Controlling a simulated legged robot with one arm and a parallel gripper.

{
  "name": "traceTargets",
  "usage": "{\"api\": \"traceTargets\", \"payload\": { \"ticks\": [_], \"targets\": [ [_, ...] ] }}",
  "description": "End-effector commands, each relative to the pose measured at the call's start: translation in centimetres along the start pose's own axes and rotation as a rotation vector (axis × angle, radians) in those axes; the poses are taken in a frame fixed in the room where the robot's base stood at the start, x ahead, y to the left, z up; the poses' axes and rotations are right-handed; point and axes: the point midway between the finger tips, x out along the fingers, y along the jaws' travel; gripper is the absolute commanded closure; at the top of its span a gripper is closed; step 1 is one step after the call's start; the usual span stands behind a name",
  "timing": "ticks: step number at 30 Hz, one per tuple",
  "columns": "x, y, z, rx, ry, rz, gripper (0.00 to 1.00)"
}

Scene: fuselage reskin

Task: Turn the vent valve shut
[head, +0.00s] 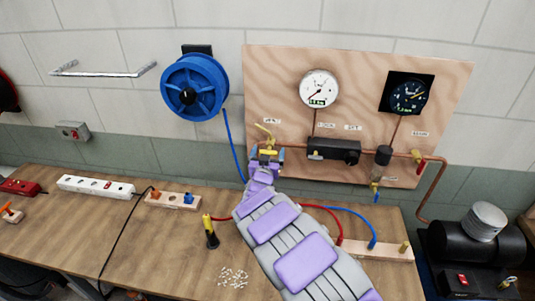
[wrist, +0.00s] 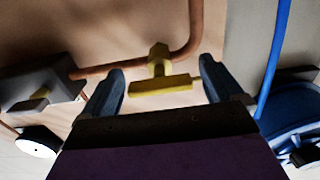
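A yellow valve (head: 264,130) sits at the left end of the copper pipe on the wooden panel. The label above it is too small to read. In the wrist view, its yellow bar handle (wrist: 165,87) lies crosswise on a short stem. My gripper (head: 267,154) is at this valve, in front of the panel. Its two dark fingers (wrist: 162,66) are spread, one on each side of the handle. A gap shows at the left finger; the handle's other end is close to the right finger, and I cannot tell if they touch.
The panel (head: 280,75) carries a white gauge (head: 318,88), a dark gauge (head: 406,93), a black regulator (head: 333,150) and a red-handled valve (head: 418,157). A blue hose reel (head: 194,88) hangs left, its hose (wrist: 273,60) running beside my gripper. The bench (head: 150,235) holds power strips and small parts.

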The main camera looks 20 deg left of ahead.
Motion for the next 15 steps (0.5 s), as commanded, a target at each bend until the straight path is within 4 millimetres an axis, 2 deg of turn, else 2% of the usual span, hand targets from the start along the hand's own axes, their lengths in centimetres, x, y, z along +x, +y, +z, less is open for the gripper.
{"api": "traceTargets", "payload": {
  "ticks": [2,15],
  "targets": [
    [0.0,-0.01,0.0,0.0,0.0,0.0,0.14],
    [-0.02,-0.05,0.0,0.0,0.0,-0.001,0.56]
  ]
}}
